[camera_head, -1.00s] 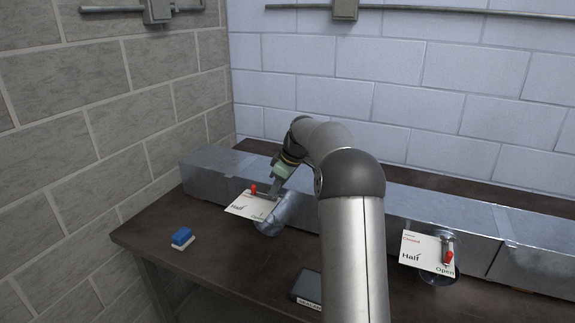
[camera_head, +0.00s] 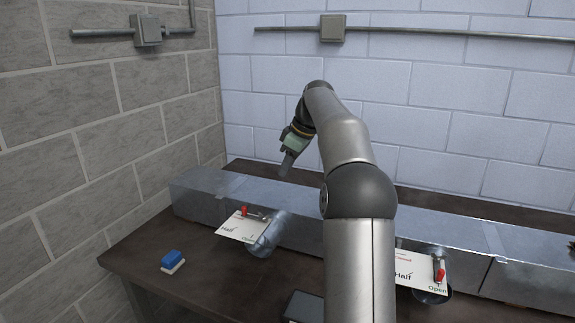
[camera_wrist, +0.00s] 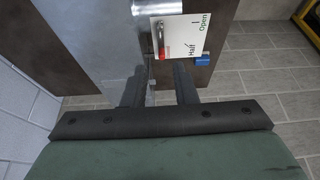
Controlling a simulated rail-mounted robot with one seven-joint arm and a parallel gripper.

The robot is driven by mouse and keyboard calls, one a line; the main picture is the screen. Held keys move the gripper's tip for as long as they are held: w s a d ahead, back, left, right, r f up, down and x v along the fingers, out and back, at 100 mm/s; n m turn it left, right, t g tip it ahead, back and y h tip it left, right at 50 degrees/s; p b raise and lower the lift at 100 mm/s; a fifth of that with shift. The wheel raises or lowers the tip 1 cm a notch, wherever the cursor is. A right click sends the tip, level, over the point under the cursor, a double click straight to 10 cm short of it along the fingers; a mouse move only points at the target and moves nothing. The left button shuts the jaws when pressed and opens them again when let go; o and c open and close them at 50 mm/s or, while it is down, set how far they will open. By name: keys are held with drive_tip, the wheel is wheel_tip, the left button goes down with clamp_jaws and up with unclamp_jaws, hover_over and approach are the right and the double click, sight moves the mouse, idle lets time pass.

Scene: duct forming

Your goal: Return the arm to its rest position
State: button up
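My gripper (camera_head: 287,166) is raised above the duct (camera_head: 325,238), clear of everything. In the wrist view its two fingers (camera_wrist: 160,85) stand apart with nothing between them, so it is open. The left damper plate (camera_head: 236,228) is white, with "Half" and "Open" legible. Its red-tipped lever (camera_head: 244,211) lies along the plate's upper edge. The plate (camera_wrist: 190,35) and red lever (camera_wrist: 161,50) also show in the wrist view, beyond the fingers. The right damper plate (camera_head: 410,270) has its red-tipped lever (camera_head: 440,275) pointing down, near "Open"; my arm hides part of this plate.
The duct lies along a dark table (camera_head: 150,245). A blue and white block (camera_head: 172,261) sits on the table's left part. A dark box (camera_head: 302,307) is partly hidden by my arm. Brick walls stand left and behind, with a conduit box (camera_head: 333,28) on the back wall.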

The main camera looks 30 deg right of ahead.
idle(0.4)
drive_tip(key=s+a+f+m+g+h, duration=0.1)
drive_tip(key=s+a+f+m, duration=0.15)
drive_tip(key=s+a, duration=0.55)
drive_tip(key=s+a+f+m+g+h, duration=0.1)
drive_tip(key=s+a+f, duration=0.35)
drive_tip(key=a, duration=0.65)
drive_tip(key=s+a+f+m, duration=0.1)
drive_tip(key=s+a+f, duration=0.1)
drive_tip(key=s+f, duration=0.2)
drive_tip(key=s+a+f+m, duration=0.1)
drive_tip(key=s+f, duration=0.3)
drive_tip(key=s, duration=0.7)
drive_tip(key=s+a+f+m+g, duration=0.1)
drive_tip(key=s+a+f+m, duration=0.1)
drive_tip(key=s, duration=0.6)
drive_tip(key=shift+s+a+f+h, duration=0.2)
drive_tip(key=shift+a+f+h, duration=0.1)
drive_tip(key=shift+a+f, duration=0.5)
